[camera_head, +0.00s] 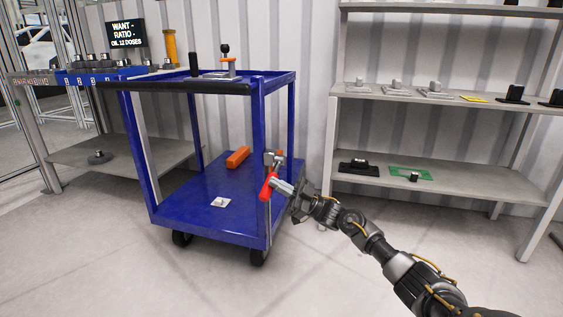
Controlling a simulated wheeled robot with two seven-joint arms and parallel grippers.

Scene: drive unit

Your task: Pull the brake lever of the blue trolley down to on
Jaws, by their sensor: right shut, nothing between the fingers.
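The blue trolley (205,228) stands in the middle of the view on dark wheels. Its brake lever (267,188) has a red handle at the near right post, below a small metal bracket (274,159). The red handle slants, with its lower end toward the left. My right gripper (281,187) comes in from the right, shut and empty, with its fingertips right beside the red handle. I cannot tell whether they touch it. My left gripper is not in view.
A grey shelf unit (385,98) with small parts stands at the right. A workbench (110,152) with weights and a sign (127,33) stands at the left. An orange block (238,157) lies on the trolley's lower deck. The floor in front is clear.

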